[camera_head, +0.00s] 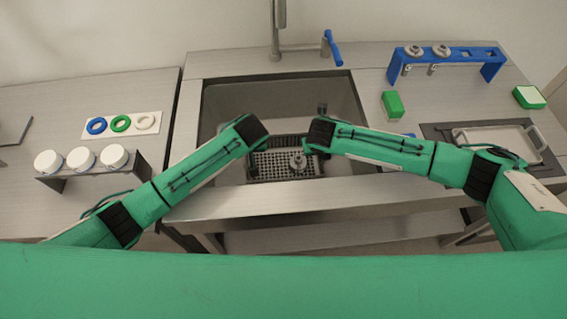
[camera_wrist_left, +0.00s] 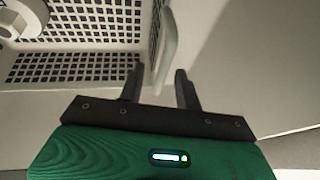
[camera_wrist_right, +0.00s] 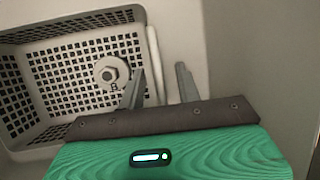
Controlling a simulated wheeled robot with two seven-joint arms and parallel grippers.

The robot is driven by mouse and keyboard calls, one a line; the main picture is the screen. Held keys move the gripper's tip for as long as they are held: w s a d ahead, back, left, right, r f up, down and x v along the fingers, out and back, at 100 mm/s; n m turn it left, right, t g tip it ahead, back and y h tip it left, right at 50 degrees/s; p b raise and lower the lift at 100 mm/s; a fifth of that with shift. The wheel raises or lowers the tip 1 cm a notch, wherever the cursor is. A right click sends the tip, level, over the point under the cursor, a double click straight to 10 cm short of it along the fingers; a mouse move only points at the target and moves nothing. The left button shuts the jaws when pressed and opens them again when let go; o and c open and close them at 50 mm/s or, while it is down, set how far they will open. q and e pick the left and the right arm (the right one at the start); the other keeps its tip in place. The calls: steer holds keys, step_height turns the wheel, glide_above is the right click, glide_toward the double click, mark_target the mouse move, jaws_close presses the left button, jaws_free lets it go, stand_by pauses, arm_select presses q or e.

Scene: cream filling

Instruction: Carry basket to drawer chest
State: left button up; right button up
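The basket (camera_head: 265,172) is a grey grid-walled crate standing in the sink, with a metal part (camera_head: 298,162) inside it. My left gripper (camera_wrist_left: 159,74) is open at the basket's left side; in the left wrist view a pale handle bar (camera_wrist_left: 166,50) lies between its spread fingers. My right gripper (camera_wrist_right: 161,70) is open at the right side; in the right wrist view another pale handle bar (camera_wrist_right: 155,62) lies between its fingers, nearer the left one. Neither gripper visibly clamps its bar. In the head view the fingertips are largely hidden by my wrists. I cannot identify a drawer chest.
The sink (camera_head: 225,105) walls surround the basket, with a faucet (camera_head: 277,30) behind. On the right counter are a blue rack (camera_head: 470,53), a green block (camera_head: 392,104) and a metal tray (camera_head: 497,140). White-lidded jars (camera_head: 80,158) and coloured rings (camera_head: 120,123) are on the left.

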arm_select(q)
steer(key=shift+w+f, duration=0.1)
steer(key=shift+f, duration=0.2)
arm_select(e)
steer(key=shift+w+f, duration=0.1)
steer(key=shift+f, duration=0.2)
arm_select(q)
steer(key=shift+c, duration=0.4)
arm_select(e)
steer(key=shift+c, duration=0.4)
arm_select(q)
jaws_close()
arm_select(e)
jaws_close()
arm_select(q)
steer(key=shift+r, duration=0.25)
arm_select(e)
steer(key=shift+w+r, duration=0.1)
steer(key=shift+r, duration=0.2)
